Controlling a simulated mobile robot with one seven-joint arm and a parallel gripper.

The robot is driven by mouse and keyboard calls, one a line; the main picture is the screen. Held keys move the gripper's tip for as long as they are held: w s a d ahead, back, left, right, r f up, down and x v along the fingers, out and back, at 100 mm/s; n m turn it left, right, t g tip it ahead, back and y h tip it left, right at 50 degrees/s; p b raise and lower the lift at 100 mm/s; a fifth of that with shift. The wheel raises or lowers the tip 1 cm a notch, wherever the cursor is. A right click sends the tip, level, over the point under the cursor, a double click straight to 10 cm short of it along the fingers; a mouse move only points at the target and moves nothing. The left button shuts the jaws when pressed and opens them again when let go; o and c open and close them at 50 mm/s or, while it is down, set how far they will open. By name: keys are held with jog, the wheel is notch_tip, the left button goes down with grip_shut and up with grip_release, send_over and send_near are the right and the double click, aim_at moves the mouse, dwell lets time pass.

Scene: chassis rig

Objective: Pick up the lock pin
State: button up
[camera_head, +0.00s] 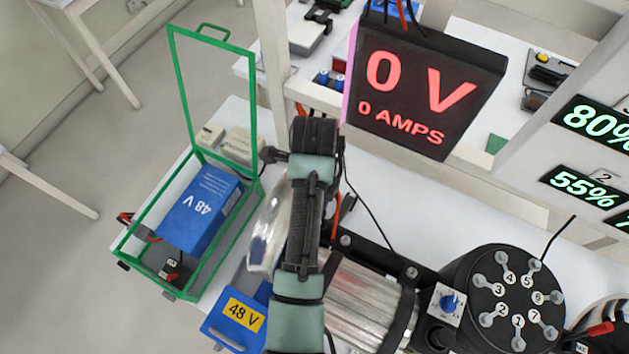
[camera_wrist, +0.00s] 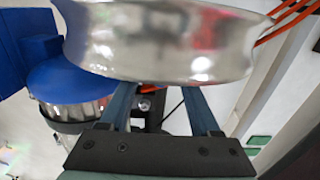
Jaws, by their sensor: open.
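I cannot make out the lock pin for certain in either view. In the wrist view my gripper (camera_wrist: 160,100) is open, with two blue fingers set apart. The far ends of the fingers are covered by a shiny metal wheel (camera_wrist: 160,45). Between the fingers show a black bracket with a small round bolt head (camera_wrist: 145,104) and a bit of orange-red under the wheel. Nothing is seen held. In the head view my arm covers the middle, and the fingers are hidden; the wheel (camera_head: 268,225) shows partly left of the arm.
A dark display (camera_head: 425,85) reads 0 V, 0 AMPS. A ribbed metal motor (camera_head: 365,300) and a black disc with numbered terminals (camera_head: 510,300) lie right of my arm. White tabletop (camera_head: 440,225) is bare behind them.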

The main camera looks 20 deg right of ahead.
grip_shut()
dwell(0.4)
